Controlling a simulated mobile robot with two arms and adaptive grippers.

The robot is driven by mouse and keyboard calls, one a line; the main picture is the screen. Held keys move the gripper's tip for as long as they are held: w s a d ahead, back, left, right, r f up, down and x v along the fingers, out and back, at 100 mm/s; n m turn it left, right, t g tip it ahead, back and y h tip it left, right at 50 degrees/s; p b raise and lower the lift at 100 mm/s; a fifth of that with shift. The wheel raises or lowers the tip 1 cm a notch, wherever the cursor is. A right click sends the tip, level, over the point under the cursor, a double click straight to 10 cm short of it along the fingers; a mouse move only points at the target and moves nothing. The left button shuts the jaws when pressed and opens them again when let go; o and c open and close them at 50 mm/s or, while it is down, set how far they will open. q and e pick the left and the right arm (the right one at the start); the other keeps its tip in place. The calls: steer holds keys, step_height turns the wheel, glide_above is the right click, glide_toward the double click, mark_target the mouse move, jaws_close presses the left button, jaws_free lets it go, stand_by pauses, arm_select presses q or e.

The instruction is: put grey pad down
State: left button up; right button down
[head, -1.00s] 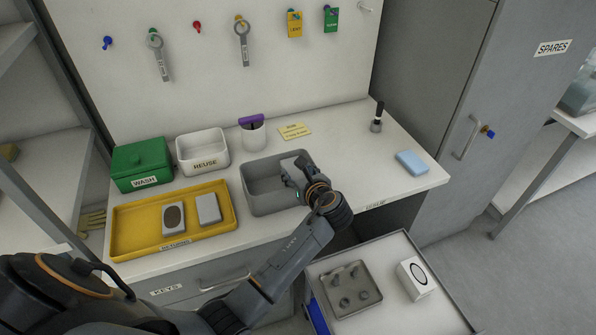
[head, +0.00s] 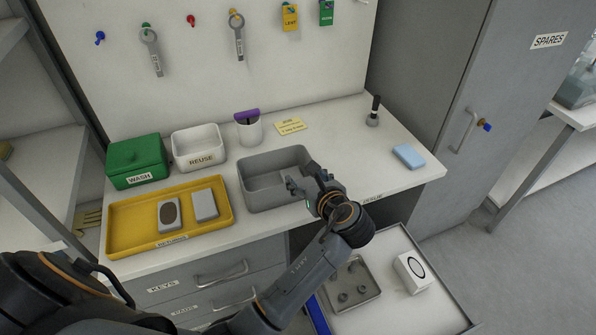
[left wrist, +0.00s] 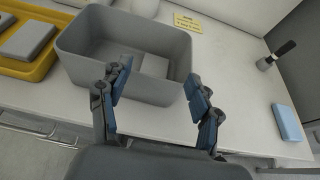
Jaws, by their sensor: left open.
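A grey pad (left wrist: 155,65) lies on the floor of the grey bin (left wrist: 75,50), seen in the left wrist view between my fingertips and beyond them. In the head view the bin (head: 258,198) stands on the bench, and the pad is partly hidden behind my fingers. My left gripper (head: 304,181) is at the bin's front right rim, its jaws apart. In the left wrist view the gripper (left wrist: 156,80) shows a clear gap between its fingers and holds nothing. Another grey pad (head: 205,205) lies in the yellow tray (head: 122,238). My right gripper is not in view.
A pad with a dark oval (head: 169,214) shares the yellow tray. A green box (head: 137,160), white REUSE bin (head: 199,148) and purple-topped cup (head: 249,130) stand behind. A blue block (head: 408,156) lies at right, with bare bench around it.

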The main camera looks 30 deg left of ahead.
arm_select(q)
steer(key=shift+v, duration=1.75)
steer(key=w+d+f+n+t+h, duration=0.1)
steer(key=d+f+n+t+h, duration=0.3)
steer(key=f+n+h, duration=0.55)
steer(key=s+d+f+n+g, duration=0.15)
steer(key=s+f, duration=0.25)
steer(key=f, duration=0.4)
steer(key=s+f+n+g, duration=0.1)
steer(key=s+f+g, duration=0.15)
steer(key=f, duration=0.55)
steer(key=s+f+n+g, duration=0.15)
steer(key=s+f, duration=0.25)
steer(key=f, duration=0.5)
steer(key=s+a+f+n+g, duration=0.2)
steer(key=s+f, duration=0.4)
steer(key=s, duration=0.5)
steer(key=s+a+f+n+g, duration=0.2)
steer(key=s+f+n, duration=0.3)
steer(key=s, duration=0.7)
steer(key=s+a+f+n+g, duration=0.2)
steer(key=s+a+f+n, duration=0.1)
steer(key=s+f, duration=0.5)
steer(key=s+a, duration=0.1)
steer(key=s, duration=0.2)
steer(key=shift+s+a+f+h, duration=0.2)
steer(key=shift+s+f+h, duration=0.15)
steer(key=shift+s+f, duration=0.05)
